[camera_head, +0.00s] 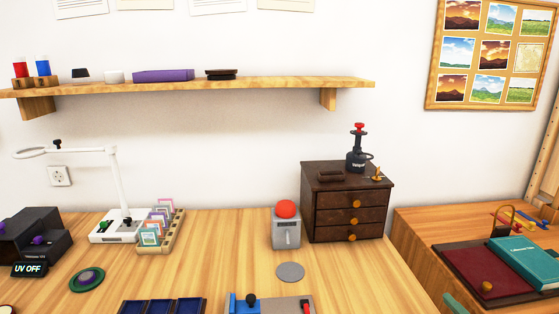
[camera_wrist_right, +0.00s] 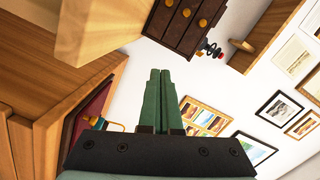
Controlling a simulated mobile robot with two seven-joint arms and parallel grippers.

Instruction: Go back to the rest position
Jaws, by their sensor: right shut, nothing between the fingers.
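My right gripper (camera_wrist_right: 160,76) shows in the right wrist view as two green fingers pressed together, with nothing between them. It is apart from the furniture around it. In the head view only a small green part of it (camera_head: 453,304) shows at the bottom edge, in front of the lower right desk. My left gripper is not in the head view.
A wooden table (camera_head: 220,230) holds a dark drawer cabinet (camera_head: 320,215), a grey box with a red dome (camera_head: 286,231), a white lamp (camera_head: 120,185) and a card rack (camera_head: 172,236). The right desk (camera_head: 412,222) carries a teal book (camera_head: 524,262). A shelf (camera_head: 290,83) hangs above.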

